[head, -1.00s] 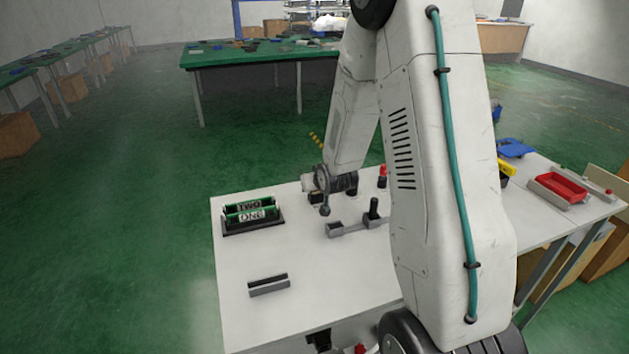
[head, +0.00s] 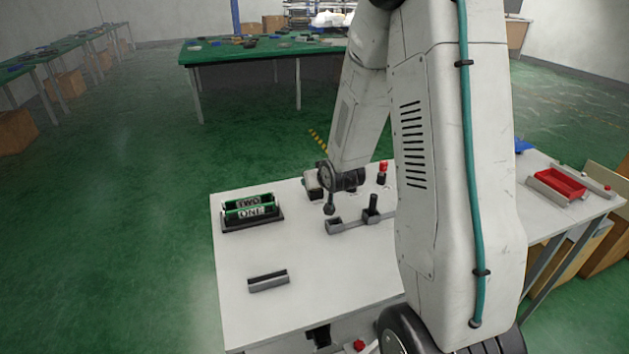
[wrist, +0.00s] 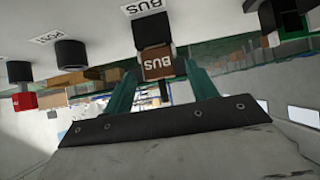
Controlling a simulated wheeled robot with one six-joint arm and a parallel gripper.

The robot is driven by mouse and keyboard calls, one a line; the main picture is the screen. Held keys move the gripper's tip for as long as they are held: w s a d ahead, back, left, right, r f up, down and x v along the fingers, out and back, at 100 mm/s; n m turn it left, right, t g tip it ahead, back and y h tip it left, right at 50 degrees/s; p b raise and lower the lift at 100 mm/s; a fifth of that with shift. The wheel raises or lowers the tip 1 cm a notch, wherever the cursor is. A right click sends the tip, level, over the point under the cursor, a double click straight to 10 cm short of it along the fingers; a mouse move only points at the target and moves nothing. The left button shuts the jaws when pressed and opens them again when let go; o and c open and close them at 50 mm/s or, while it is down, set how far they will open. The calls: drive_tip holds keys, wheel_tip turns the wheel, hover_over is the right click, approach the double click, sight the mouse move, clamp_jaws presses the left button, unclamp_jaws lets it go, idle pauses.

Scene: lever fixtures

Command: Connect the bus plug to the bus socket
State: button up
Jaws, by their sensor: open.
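In the wrist view, which is upside down, the brown bus plug (wrist: 155,64) carries a BUS label. It meets a black bus socket (wrist: 152,30), with a white BUS label beside the socket on the bench; I cannot tell how fully the plug is seated. My gripper (wrist: 161,72) is open, its two green fingers apart on either side of the brown plug's outer end, with no clear contact. In the head view my arm hides the fingers and the bus parts.
A red-topped black fitting (head: 383,172), a grey lever fixture (head: 350,222), a small grey slotted block (head: 268,282) and a black rack (head: 252,222) with green modules marked ONE and TWO stand on the white bench (head: 225,290). A red tray (head: 560,185) is at right.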

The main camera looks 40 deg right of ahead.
drive_tip(key=v, duration=0.3)
drive_tip(key=shift+s+r, duration=0.2)
drive_tip(key=shift+s, duration=0.1)
idle(0.3)
drive_tip(key=s+f+g, duration=0.2)
drive_tip(key=s, duration=0.1)
drive_tip(key=s+a+f+g, duration=0.1)
drive_tip(key=f, duration=0.1)
drive_tip(key=shift+s+y, duration=0.15)
drive_tip(key=shift+y, duration=0.15)
drive_tip(key=s+a+g, duration=0.1)
drive_tip(key=s, duration=0.1)
drive_tip(key=s+r+g, duration=0.1)
drive_tip(key=s+a+r+g, duration=0.1)
drive_tip(key=s, duration=0.1)
drive_tip(key=shift+s+a+y, duration=0.3)
drive_tip(key=shift+y, duration=0.1)
drive_tip(key=s+a+r+n+g, duration=0.1)
drive_tip(key=s+a+r, duration=0.6)
drive_tip(key=s+r, duration=0.3)
drive_tip(key=s+a+r+n+g+y, duration=0.1)
drive_tip(key=s+a+r+n, duration=0.1)
drive_tip(key=s+a+r, duration=0.5)
drive_tip(key=shift+s+r+g+y, duration=0.3)
drive_tip(key=shift+s+r+g, duration=0.1)
drive_tip(key=shift+s+r, duration=1.2)
drive_tip(key=shift+s+f, duration=0.15)
